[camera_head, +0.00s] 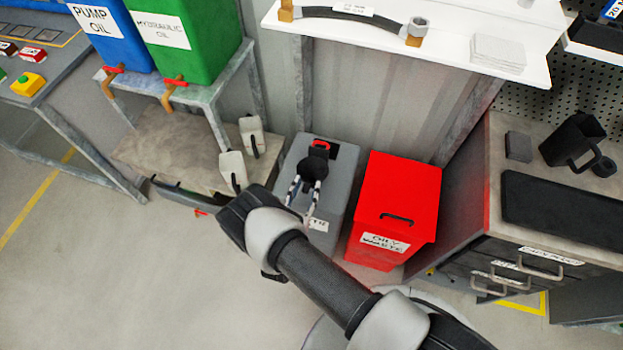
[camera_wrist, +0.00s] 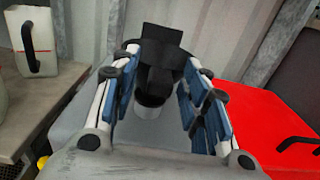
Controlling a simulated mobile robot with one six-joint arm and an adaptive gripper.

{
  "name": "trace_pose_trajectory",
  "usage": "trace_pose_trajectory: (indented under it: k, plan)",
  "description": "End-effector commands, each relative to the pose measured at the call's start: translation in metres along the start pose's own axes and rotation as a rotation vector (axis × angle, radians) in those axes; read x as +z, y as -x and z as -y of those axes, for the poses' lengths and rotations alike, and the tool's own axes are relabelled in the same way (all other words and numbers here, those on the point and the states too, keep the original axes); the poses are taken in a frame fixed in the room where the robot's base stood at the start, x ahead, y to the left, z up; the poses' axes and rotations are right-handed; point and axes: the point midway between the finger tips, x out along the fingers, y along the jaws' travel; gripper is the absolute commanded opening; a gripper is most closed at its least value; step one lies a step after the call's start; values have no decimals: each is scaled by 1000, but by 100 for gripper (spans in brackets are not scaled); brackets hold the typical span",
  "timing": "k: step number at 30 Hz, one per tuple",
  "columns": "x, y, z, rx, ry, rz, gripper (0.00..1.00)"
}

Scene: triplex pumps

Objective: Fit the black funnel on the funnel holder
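My gripper (camera_head: 307,184) reaches over a grey bin, with its two striped fingers apart. A dark piece that looks like the black funnel (camera_head: 312,168) is at the fingertips. In the wrist view, this black piece (camera_wrist: 160,62) is between the fingers (camera_wrist: 164,58), with a flat square top and a pale grey cylinder below it. I cannot tell whether the fingers press on it. A small red part (camera_head: 320,144) shows just beyond it. I cannot pick out the funnel holder with certainty. A black square-mouthed vessel with a ring-like part (camera_head: 572,138) stands on the right bench.
The grey bin (camera_head: 342,192) stands beside a red oily waste bin (camera_head: 397,205). White jugs (camera_head: 233,166) stand on a low table to the left. A white shelf (camera_head: 440,58) overhangs the back. The right bench carries a dark mat (camera_head: 560,212). Floor at left is clear.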

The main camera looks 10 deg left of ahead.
Motion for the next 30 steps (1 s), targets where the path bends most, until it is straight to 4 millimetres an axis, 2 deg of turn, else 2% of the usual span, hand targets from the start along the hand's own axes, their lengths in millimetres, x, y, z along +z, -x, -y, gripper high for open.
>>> trace_pose_trajectory:
  k: [2,17,26,30]
  plan:
    - [0,0,0,0,0,0,34]
    - [0,0,0,0,0,0,1]
    - [0,0,0,0,0,0,0]
    - [6,0,0,0,-1,0,0]
